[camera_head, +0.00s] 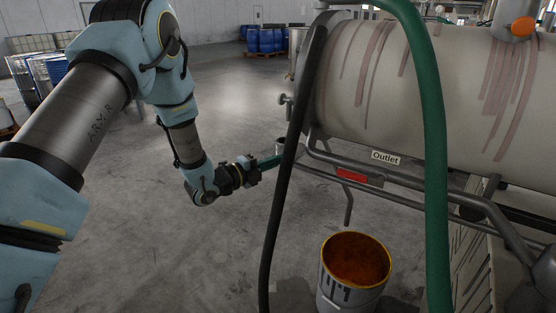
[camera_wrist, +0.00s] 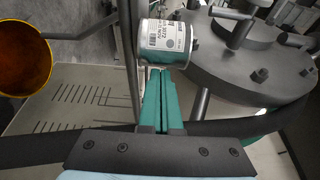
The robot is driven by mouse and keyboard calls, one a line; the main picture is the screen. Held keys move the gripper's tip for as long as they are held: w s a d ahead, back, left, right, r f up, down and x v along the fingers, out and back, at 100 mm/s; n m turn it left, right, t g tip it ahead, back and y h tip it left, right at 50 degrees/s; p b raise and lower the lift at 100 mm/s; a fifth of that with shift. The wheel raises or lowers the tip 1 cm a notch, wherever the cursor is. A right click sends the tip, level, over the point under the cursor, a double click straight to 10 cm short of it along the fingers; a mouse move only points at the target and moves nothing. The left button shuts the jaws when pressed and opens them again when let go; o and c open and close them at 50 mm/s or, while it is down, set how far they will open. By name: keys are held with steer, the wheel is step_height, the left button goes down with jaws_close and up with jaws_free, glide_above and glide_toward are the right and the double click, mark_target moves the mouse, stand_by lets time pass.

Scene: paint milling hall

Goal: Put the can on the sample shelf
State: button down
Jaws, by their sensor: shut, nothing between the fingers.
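A small grey metal can (camera_wrist: 166,38) with a white printed label and a green band shows in the wrist view, just beyond my fingertips. In the head view, a small grey piece of what may be the can (camera_head: 281,146) shows beside the black hose. My gripper (camera_head: 274,161) reaches toward the mill's end, partly behind that hose. In the wrist view its two green fingers (camera_wrist: 159,75) lie together, with nothing between them. Whether the tips touch the can is unclear. I cannot make out a sample shelf.
A large pale mill drum (camera_head: 400,85) on a pipe frame fills the right. A black hose (camera_head: 293,150) and a green hose (camera_head: 432,130) hang in front. An open bucket (camera_head: 340,300) with orange inside stands below. The floor (camera_head: 190,240) left of it is clear.

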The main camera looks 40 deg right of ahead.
mark_target(282, 149)
steer(key=w+d+b, duration=0.2)
steer(key=d+b, duration=0.1)
steer(key=w+d+b, duration=0.1)
steer(key=w+b, duration=0.1)
steer(key=shift+d+f, duration=0.25)
steer(key=shift+d, duration=0.15)
steer(key=shift+w+d+r+b, duration=0.25)
steer(key=shift+w+d+b, duration=0.05)
steer(key=shift+w+d, duration=0.1)
steer(key=shift+s, duration=0.1)
